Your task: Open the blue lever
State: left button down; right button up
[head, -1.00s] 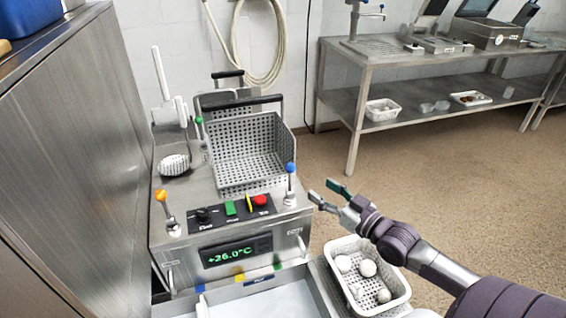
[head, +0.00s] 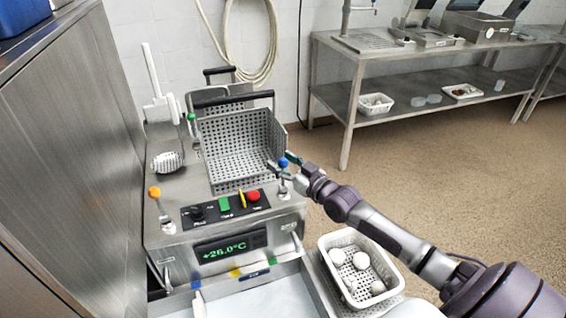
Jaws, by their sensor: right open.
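The blue lever (head: 283,164) has a round blue knob on a short metal stem. It stands upright at the right front corner of the steel machine's top. My right gripper (head: 281,168) is open, with its fingers around or right beside the blue knob. I cannot tell whether they touch it. No hold on the knob shows. My left gripper is out of view.
An orange lever (head: 155,192) and a green lever (head: 192,117) stand on the same machine. A perforated basket (head: 238,150) sits close behind the blue lever. A control panel with a red button (head: 253,195) lies left of it. A white basket (head: 326,243) with eggs is below right.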

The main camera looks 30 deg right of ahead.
grip_shut()
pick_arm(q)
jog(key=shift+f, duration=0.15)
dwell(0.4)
